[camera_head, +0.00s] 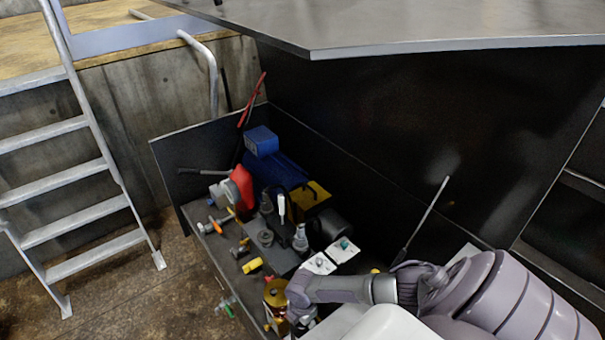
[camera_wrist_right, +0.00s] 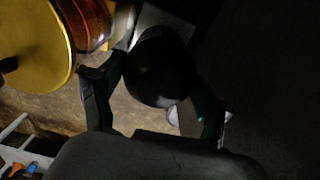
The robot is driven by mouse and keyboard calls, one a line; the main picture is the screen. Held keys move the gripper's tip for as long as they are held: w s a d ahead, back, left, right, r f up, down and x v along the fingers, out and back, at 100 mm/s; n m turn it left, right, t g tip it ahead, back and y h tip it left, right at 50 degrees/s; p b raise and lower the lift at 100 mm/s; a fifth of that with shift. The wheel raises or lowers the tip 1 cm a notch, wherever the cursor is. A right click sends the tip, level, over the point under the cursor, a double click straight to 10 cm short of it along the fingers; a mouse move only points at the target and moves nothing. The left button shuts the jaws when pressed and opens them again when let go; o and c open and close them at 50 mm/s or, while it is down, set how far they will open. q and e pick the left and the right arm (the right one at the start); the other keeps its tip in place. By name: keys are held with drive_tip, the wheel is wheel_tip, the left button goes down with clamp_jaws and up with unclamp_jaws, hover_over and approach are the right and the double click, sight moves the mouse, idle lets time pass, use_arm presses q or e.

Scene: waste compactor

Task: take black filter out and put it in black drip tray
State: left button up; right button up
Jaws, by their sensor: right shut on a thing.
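In the right wrist view a dark, rounded black filter (camera_wrist_right: 162,68) sits between the two fingers of my right gripper (camera_wrist_right: 160,85). The gripper is shut on it. In the head view my right gripper (camera_head: 302,318) is at the bottom centre, beside a gold cylinder (camera_head: 276,292), and the filter is hidden by my arm and hand. A black drip tray cannot be made out for sure in either view. My left gripper is not in view.
The gold cylinder also shows large at the upper left of the wrist view (camera_wrist_right: 36,45). Pipes, valves, a red part (camera_head: 241,187) and a blue motor (camera_head: 262,141) crowd the machine bay. A dark panel (camera_head: 400,130) stands behind. A ladder (camera_head: 75,175) stands left.

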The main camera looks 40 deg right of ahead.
drive_tip(key=shift+r+p, duration=1.15)
drive_tip(key=shift+r, duration=0.25)
drive_tip(key=shift+w, duration=0.1)
